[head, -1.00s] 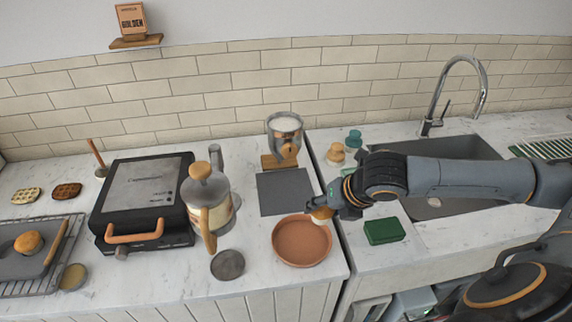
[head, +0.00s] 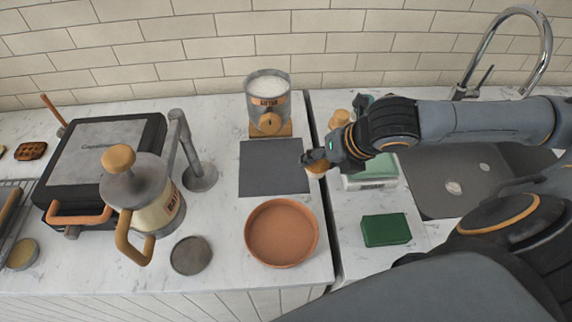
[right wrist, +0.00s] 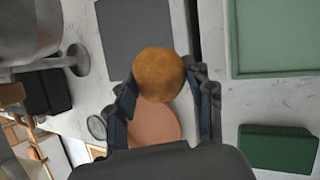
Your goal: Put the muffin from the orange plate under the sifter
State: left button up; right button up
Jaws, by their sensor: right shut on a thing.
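The muffin (right wrist: 159,74) is golden brown, and my right gripper (head: 316,163) is shut on it. In the right wrist view it sits between the two fingers of the right gripper (right wrist: 165,92). In the head view only a small part of the muffin (head: 317,172) shows below the fingers, at the right edge of the dark grey mat. The orange plate (head: 281,232) is empty and lies in front of the mat. The sifter (head: 268,98), a clear and metal container of white powder on a wooden base, stands behind the mat (head: 273,167). My left gripper is not in view.
A press-type pot (head: 155,205) with wooden handles and a black griddle (head: 103,165) stand to the left. A grey disc (head: 190,256) lies beside the plate. A green block (head: 386,230) and the sink (head: 455,180) are to the right. The mat is bare.

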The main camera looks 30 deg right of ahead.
jog(key=b+x, duration=0.1)
jog(key=b, duration=0.2)
jog(key=shift+w+f, duration=0.15)
jog(key=shift+f, duration=0.05)
jog(key=shift+w+a+r+p, duration=0.25)
jog(key=shift+w+a+p, duration=0.15)
jog(key=shift+w+p, duration=0.15)
jog(key=w, duration=0.1)
jog(key=w+f, duration=0.2)
jog(key=shift+w+a+f, duration=0.1)
jog(key=shift+w+a, duration=0.3)
jog(key=shift+w+a+f, duration=0.1)
jog(key=shift+w+f, duration=0.15)
jog(key=shift+w, duration=0.25)
jog(key=shift+w+a+f+p, duration=0.2)
jog(key=shift+w+f, duration=0.3)
jog(key=shift+w, duration=0.1)
jog(key=shift+w+a+f+p, duration=0.2)
jog(key=shift+w+f, duration=0.25)
jog(key=shift+w, duration=0.15)
jog(key=shift+w+f, duration=0.2)
jog(key=shift+f, duration=0.05)
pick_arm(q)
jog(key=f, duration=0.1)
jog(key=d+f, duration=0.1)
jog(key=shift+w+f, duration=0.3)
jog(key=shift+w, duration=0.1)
pick_arm(e)
jog(key=shift+s+f, duration=0.1)
